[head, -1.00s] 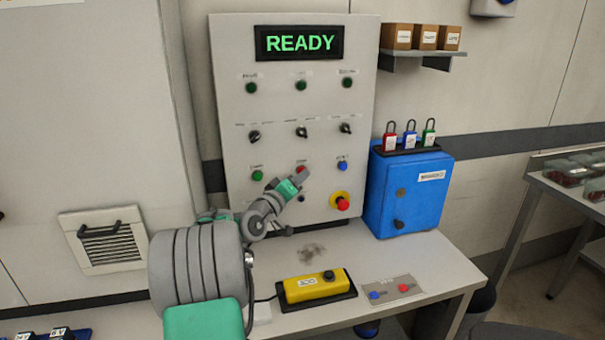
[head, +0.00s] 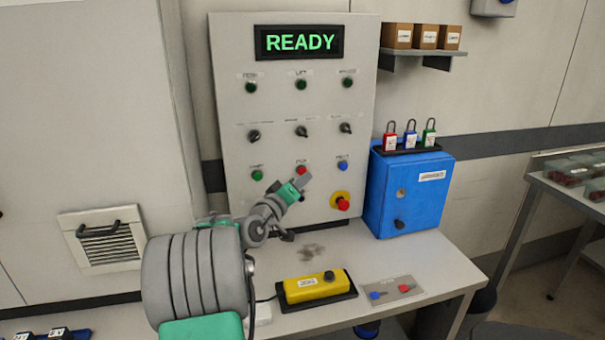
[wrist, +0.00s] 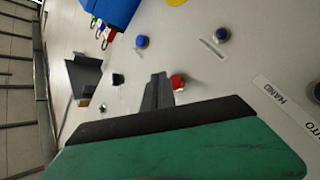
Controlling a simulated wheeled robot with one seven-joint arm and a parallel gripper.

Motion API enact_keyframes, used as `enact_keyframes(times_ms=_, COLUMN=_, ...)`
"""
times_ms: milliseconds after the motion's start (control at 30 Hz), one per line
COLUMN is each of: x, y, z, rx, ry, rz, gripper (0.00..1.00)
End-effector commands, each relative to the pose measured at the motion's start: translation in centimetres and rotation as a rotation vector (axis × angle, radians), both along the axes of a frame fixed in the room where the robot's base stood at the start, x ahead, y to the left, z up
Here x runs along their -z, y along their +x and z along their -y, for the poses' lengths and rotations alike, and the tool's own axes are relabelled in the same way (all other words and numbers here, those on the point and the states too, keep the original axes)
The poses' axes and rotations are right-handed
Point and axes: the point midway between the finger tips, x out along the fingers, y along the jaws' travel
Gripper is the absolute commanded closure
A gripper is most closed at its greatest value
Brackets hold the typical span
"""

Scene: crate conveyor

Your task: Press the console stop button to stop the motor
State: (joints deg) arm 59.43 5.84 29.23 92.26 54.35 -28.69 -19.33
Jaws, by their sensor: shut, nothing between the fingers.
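The console (head: 230,120) is an upright grey panel whose screen (head: 300,42) reads READY in green. A small red button (head: 301,169) sits in its lower row, between a green button (head: 257,175) and a blue button (head: 342,166); its label is too small to read. My gripper (head: 304,178) is shut and empty, its tip just below and right of the red button. In the wrist view the shut fingers (wrist: 157,90) are beside the red button (wrist: 178,82); I cannot tell whether they touch the panel.
A red mushroom button (head: 342,203) on a yellow base is at the panel's lower right. Selector knobs (head: 301,132) are above the button row. A blue box (head: 410,190) with padlocks stands to the right. A yellow control box (head: 318,285) lies on the bench (head: 440,260).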

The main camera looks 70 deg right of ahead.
Motion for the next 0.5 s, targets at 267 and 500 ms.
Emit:
enact_keyframes(times_ms=267, x=0.0, y=-1.5, z=-2.5, rx=0.0, ry=0.0, rz=-0.001, gripper=1.0)
enact_keyframes(times_ms=500, x=0.1, y=-2.3, z=-3.9, rx=0.0, ry=0.0, rz=0.0, gripper=1.0)
